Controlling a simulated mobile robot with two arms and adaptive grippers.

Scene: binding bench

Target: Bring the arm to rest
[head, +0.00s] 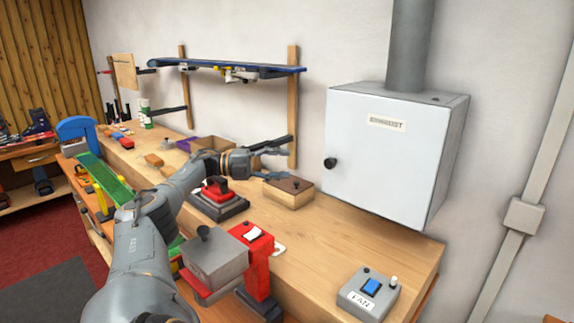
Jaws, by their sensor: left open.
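My left arm (160,205) reaches in from the lower left and stretches over the bench. My left gripper (283,161) is open and empty, in front of the wall and above the small wooden box with a dark lid (289,187). From this view I cannot tell how high above the box the fingers are. My right gripper does not show.
The wooden bench (330,240) carries a red and black device (218,195), a grey and red machine (225,258) and a FAN switch box (367,292). An EXHAUST cabinet (385,150) hangs on the wall at right. A blue ski (230,68) lies on wall brackets.

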